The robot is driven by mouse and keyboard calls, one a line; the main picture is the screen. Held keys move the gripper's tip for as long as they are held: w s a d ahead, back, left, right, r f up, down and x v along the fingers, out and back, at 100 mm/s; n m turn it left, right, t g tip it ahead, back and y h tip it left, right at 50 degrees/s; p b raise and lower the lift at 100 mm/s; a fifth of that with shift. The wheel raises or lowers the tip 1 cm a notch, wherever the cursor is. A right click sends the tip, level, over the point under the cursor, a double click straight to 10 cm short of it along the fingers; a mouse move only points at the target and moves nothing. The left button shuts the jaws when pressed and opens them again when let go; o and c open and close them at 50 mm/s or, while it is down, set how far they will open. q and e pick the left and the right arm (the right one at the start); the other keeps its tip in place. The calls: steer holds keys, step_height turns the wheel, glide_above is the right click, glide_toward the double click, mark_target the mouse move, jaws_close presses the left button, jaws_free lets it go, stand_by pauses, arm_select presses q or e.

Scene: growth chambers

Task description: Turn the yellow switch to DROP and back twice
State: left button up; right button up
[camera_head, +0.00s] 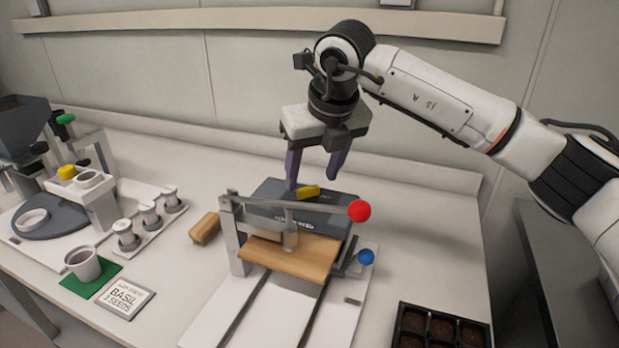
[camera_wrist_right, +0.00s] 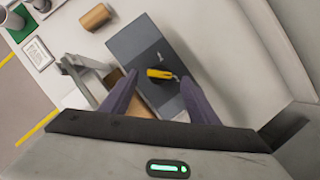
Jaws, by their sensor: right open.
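The yellow switch (camera_head: 308,191) sits on top of a dark grey box (camera_head: 265,190) behind the wooden press. In the right wrist view the yellow switch (camera_wrist_right: 160,74) shows as a short bar on a dark round base, on the dark box (camera_wrist_right: 135,45). My right gripper (camera_head: 316,184) is open and points down just above the switch. In the right wrist view its two purple fingers (camera_wrist_right: 156,80) stand apart, with the switch between and beyond their tips. I cannot tell whether a finger touches the box. The switch labels are too small to read. My left gripper is not in view.
In front of the box stands a press with a metal lever, a red ball (camera_head: 359,211), a wooden block (camera_head: 290,258) and a blue knob (camera_head: 366,257). A wooden cylinder (camera_head: 204,228) lies left. A seed tray (camera_head: 440,328) is front right. Bench space right of the box is clear.

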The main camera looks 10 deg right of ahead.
mark_target(309, 188)
steer(key=shift+x, duration=1.6)
steer(key=shift+c, duration=0.2)
steer(key=c, duration=1)
